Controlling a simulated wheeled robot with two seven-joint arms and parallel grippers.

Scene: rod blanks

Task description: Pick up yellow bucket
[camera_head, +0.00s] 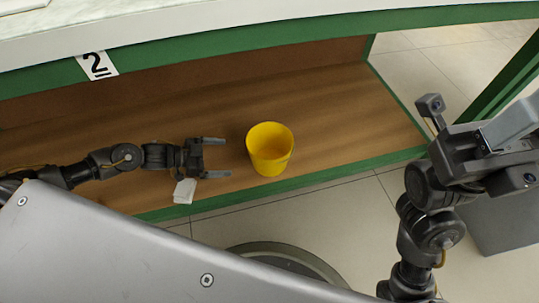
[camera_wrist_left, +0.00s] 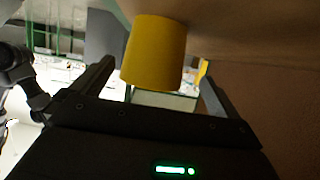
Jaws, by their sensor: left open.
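The yellow bucket (camera_head: 270,150) stands upright and looks empty on the brown wooden shelf, near its green front edge. My left gripper (camera_head: 222,157) is open and empty just left of the bucket, its two fingers pointing toward it with a small gap. In the left wrist view the bucket (camera_wrist_left: 155,52) shows ahead, between the lines of the two open fingers (camera_wrist_left: 156,85). My right arm's wrist (camera_head: 475,150) shows at the right, off the shelf; its fingertips are not clear.
The shelf (camera_head: 350,105) is bare right of the bucket. A white counter top (camera_head: 250,20) with a green edge and a "2" label (camera_head: 97,65) overhangs behind. A green post (camera_head: 500,75) stands at the right. A grey box (camera_head: 500,220) is on the tiled floor.

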